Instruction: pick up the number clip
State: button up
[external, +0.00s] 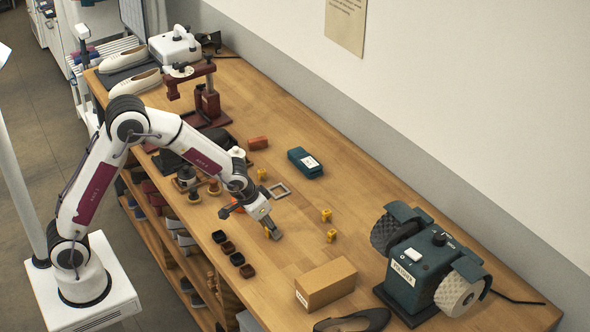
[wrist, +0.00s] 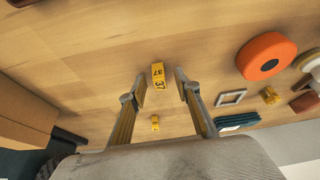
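A yellow number clip (wrist: 158,76) marked 37 shows on the wooden table in the wrist view. It lies between the fingertips of my gripper (wrist: 160,88), with gaps on both sides. The fingers are apart and hold nothing. In the external view my gripper (external: 256,220) is low over the middle of the table; the clip there is hidden or cannot be told apart from the fingers. Other yellow clips stand nearby: two to the right of the gripper (external: 326,215) (external: 331,236) and one behind it (external: 262,174). In the wrist view one (wrist: 155,123) shows between the fingers, farther down the picture.
A grey square frame (external: 279,190) and a teal box (external: 305,163) lie beyond my gripper. Small dark pieces (external: 228,248) line the table's near edge. A cardboard box (external: 326,284) and a teal polisher (external: 420,268) stand at the right.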

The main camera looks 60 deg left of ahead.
jog(key=shift+f, duration=0.15)
dwell(0.4)
jog(key=c, duration=0.8)
jog(key=shift+c, duration=0.2)
jog(key=shift+r, duration=5)
